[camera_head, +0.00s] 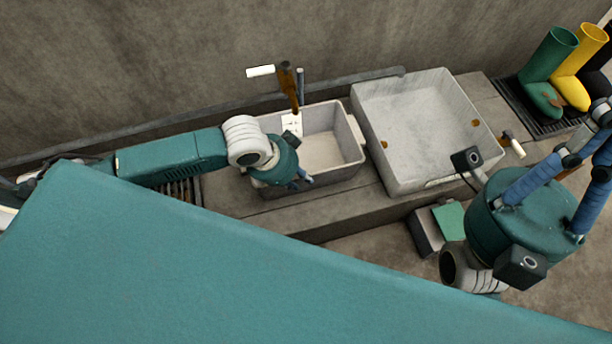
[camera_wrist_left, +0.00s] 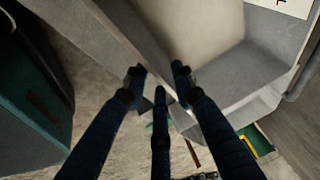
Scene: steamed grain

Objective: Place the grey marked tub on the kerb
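The grey marked tub (camera_head: 352,160) is an open, empty, rectangular tub with a white marked label (camera_head: 292,125) at its far left. It appears over the concrete kerb (camera_head: 325,228), left of a big basin; the head view does not show clearly whether its base touches. My left gripper (camera_head: 302,181) is at the tub's near left side. In the left wrist view its fingers (camera_wrist_left: 159,75) straddle the tub wall and look closed on it. My right gripper (camera_head: 596,148) is away at the right, its blue fingers spread and empty, tips partly cut off.
The large pale basin (camera_head: 425,120) stands close to the tub's right. A brown tool (camera_head: 288,85) stands behind the tub. Green (camera_head: 547,70) and yellow (camera_head: 580,65) boots stand far right. A green-topped box (camera_head: 449,219) is on the floor below the kerb.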

